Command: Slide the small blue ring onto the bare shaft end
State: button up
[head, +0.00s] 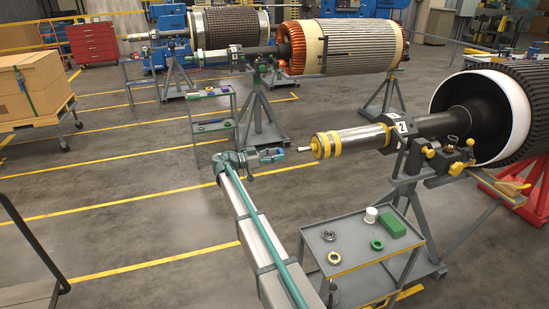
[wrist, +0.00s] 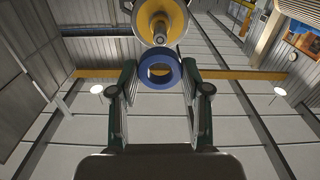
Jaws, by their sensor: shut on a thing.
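The small blue ring (wrist: 160,83) sits between the fingertips of my gripper (wrist: 158,72), which is shut on it, in the wrist view. Its hole faces the bare shaft end (wrist: 160,33), which shows just beyond it as a metal tip with a yellow band around it. Ring and shaft look apart. In the head view my gripper (head: 286,154) is at the left of the shaft end (head: 304,148), roughly in line with it and close. The ring is too small to make out there.
Open floor lies to the left of my arm.

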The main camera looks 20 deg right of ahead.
aim_at(303, 149)
jog(key=d+p, duration=0.2)
jog(key=d, duration=0.3)
dwell(0.5)
jog(key=shift+d, duration=0.1)
jog(key=shift+d+b, duration=0.85)
jog(key=shift+b, duration=0.4)
dwell(0.5)
jog(key=shift+d+b, duration=0.35)
jog(key=shift+d, duration=0.2)
dwell(0.5)
jog(key=shift+s+d+b, duration=0.1)
jog(key=shift+d+b, duration=0.25)
jog(key=shift+d, duration=0.35)
jog(key=shift+d+b, duration=0.55)
jog(key=shift+d, duration=0.3)
jog(key=shift+d, duration=0.35)
jog(key=shift+d+b, duration=0.2)
jog(key=shift+b, duration=0.15)
